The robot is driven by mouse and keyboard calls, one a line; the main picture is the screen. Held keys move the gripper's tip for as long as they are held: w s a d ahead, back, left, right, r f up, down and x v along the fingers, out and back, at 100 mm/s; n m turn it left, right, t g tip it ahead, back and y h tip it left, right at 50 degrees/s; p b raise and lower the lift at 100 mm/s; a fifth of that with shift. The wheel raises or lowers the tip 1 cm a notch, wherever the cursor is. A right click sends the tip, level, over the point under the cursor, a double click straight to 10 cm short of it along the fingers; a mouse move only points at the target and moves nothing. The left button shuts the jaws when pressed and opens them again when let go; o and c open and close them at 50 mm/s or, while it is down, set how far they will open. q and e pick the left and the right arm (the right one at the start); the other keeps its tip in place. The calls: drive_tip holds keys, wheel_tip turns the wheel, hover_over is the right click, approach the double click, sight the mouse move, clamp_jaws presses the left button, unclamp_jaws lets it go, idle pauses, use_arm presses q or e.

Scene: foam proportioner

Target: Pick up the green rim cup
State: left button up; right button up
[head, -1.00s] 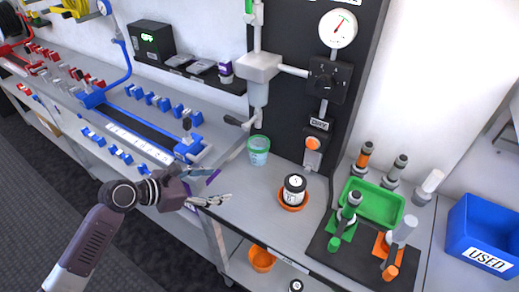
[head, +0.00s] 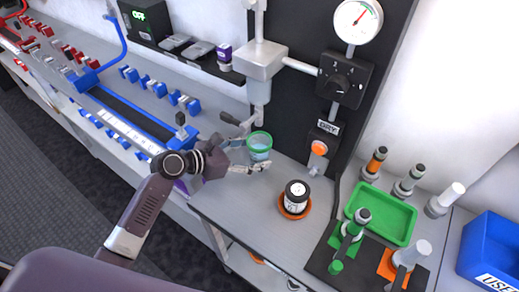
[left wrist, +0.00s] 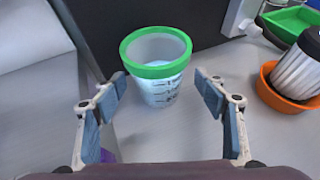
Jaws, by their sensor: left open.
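The green rim cup (head: 259,147) stands upright on the grey bench below the dispenser nozzle. It is clear with dark graduation marks, and it shows large in the left wrist view (left wrist: 156,70). My left gripper (head: 243,158) is open and level with the cup. In the left wrist view its two fingers (left wrist: 165,98) stand on either side of the near side of the cup, with gaps on both sides and nothing held. My right gripper is not in view.
A black-lidded jar (head: 296,194) sits in an orange dish (head: 293,210) right of the cup. A green tray (head: 381,214) and several upright nozzles stand farther right. The dispenser (head: 261,62) rises behind the cup. Bare bench lies between cup and jar.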

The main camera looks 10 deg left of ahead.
use_arm(q)
drive_tip(key=shift+w+d+f, duration=0.3)
drive_tip(key=shift+w+d, duration=0.1)
drive_tip(key=shift+w, duration=0.15)
drive_tip(key=shift+w+d+f, duration=0.2)
drive_tip(key=shift+w, duration=0.05)
drive_tip(key=shift+d, duration=0.1)
drive_tip(key=c, duration=1.2)
drive_tip(key=shift+c, duration=0.8)
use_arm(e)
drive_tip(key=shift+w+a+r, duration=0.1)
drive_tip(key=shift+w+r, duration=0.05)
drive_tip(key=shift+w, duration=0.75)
